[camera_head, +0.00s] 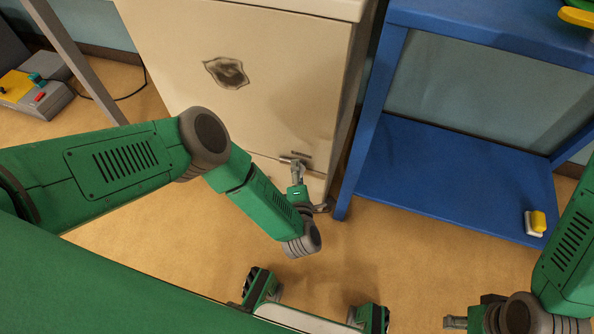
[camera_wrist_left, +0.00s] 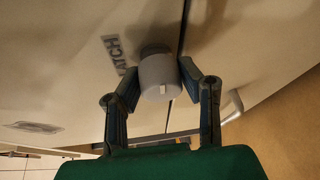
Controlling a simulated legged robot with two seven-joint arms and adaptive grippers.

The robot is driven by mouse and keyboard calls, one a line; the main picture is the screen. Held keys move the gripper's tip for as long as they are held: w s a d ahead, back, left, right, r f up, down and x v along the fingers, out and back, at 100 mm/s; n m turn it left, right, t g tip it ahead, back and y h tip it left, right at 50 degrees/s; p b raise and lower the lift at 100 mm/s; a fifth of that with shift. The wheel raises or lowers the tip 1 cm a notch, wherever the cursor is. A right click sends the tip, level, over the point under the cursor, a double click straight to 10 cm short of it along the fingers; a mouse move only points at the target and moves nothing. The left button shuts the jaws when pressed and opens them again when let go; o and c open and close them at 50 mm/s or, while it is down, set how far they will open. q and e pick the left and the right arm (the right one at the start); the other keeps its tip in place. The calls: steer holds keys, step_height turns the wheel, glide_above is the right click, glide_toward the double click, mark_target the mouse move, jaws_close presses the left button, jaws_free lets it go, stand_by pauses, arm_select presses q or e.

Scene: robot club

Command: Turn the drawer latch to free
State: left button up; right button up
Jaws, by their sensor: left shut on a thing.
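A cream cabinet (camera_head: 285,60) stands ahead, with its lower drawer front partly behind my left arm. In the left wrist view, the latch is a round grey knob (camera_wrist_left: 156,82) with a white mark on its face, set beside the printed word LATCH (camera_wrist_left: 118,52). My left gripper (camera_wrist_left: 158,70) has its two fingers on either side of the knob and is shut on it. In the head view, my left gripper (camera_head: 298,170) is at the low front of the cabinet, and the knob is not clearly visible there. My right gripper (camera_head: 455,322) is at the bottom right, away from the cabinet, partly cut off.
A blue shelf unit (camera_head: 440,185) stands close to the cabinet's right, with a yellow and white object (camera_head: 536,222) on its lower board. A grey and yellow box (camera_head: 30,92) with a cable sits on the floor at left. Floor (camera_head: 390,255) before the shelf is clear.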

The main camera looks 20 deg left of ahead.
arm_select(q)
steer(key=shift+s+d+f+m, duration=0.2)
steer(key=shift+s+f+m, duration=0.05)
steer(key=shift+f+m, duration=0.05)
stand_by(0.4)
steer(key=o, duration=1.1)
steer(key=shift+o, duration=0.2)
steer(key=shift+w+r, duration=0.1)
steer(key=f+v, duration=0.1)
steer(key=v, duration=0.6)
steer(key=shift+s+r, duration=0.25)
steer(key=shift+r, duration=0.15)
steer(key=shift+d, duration=0.15)
